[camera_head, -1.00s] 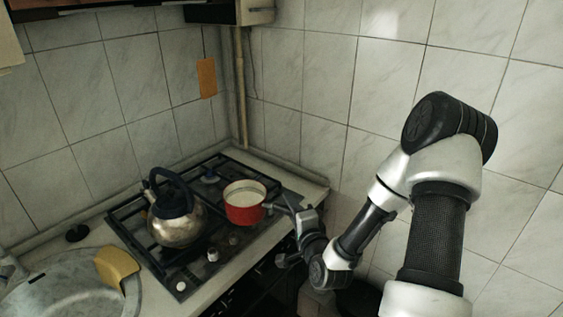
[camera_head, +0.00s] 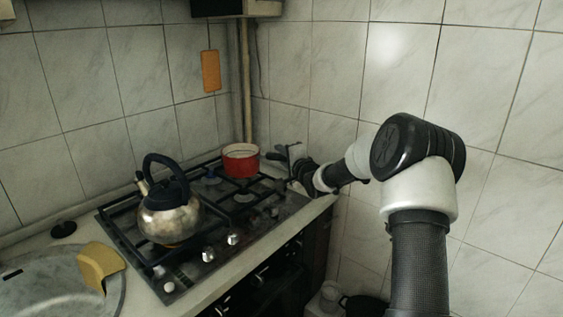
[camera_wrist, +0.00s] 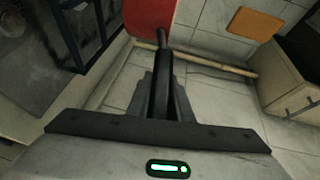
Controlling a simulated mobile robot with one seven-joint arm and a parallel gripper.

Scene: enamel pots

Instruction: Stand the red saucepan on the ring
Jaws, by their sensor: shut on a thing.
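The red saucepan (camera_head: 240,161) is upright with a white inside, over the back right part of the gas stove (camera_head: 175,262). In the head view I cannot tell whether its base touches the grate. My gripper (camera_head: 284,155) is to its right, shut on its dark handle. In the wrist view my gripper (camera_wrist: 163,95) has the handle between its fingers, and part of the red saucepan (camera_wrist: 150,14) shows at the top. Rings with black grates show in the head view; a bare burner (camera_head: 243,197) lies in front of and below the saucepan.
A steel kettle (camera_head: 168,216) with a dark handle stands on the left of the stove. A metal sink (camera_head: 40,299) with a yellow cloth (camera_head: 99,264) is at the lower left. Tiled walls close off the back and right; a pipe (camera_head: 246,85) runs up the corner.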

